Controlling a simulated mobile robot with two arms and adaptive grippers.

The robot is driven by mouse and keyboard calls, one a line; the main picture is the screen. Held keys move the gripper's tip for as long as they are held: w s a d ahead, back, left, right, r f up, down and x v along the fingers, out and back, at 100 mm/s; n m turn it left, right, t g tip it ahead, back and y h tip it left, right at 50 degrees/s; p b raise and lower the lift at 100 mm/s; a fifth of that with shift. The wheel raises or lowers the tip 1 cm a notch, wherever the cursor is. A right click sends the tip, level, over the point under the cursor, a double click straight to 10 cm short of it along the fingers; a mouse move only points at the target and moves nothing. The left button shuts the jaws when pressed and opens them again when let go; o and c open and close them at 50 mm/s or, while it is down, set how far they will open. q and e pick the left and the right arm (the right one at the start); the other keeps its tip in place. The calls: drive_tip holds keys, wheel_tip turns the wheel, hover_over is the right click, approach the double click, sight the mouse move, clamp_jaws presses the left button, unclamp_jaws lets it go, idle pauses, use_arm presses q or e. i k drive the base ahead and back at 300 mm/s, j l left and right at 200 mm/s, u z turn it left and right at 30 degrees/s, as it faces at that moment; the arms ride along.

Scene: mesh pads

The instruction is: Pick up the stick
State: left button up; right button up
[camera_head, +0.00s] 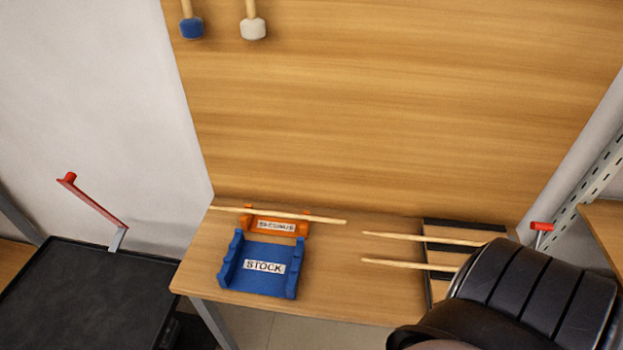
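One pale wooden stick (280,214) lies across the orange rack (275,227), whose label seems to read SECONDS. Two more sticks, an upper one (422,239) and a lower one (408,264), lie on the right part of the wooden table. Their right ends reach over a dark-edged frame (464,225) and pass behind my dark arm link. A blue rack (260,269) labelled STOCK stands empty in front of the orange one. Neither of my grippers shows in the head view.
A wooden panel (400,110) rises behind the table (340,290). A blue-headed mallet (192,27) and a white-headed mallet (253,28) hang at its top. A dark cart (80,300) with a red-ended lever (92,203) stands left. A shelf edge (606,235) is at right.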

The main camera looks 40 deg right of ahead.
sight(398, 263)
drive_tip(key=z, duration=1.1)
drive_tip(key=i+l+z, duration=0.25)
drive_tip(key=l+z, duration=0.15)
drive_tip(key=z, duration=0.15)
drive_tip(key=i, duration=0.05)
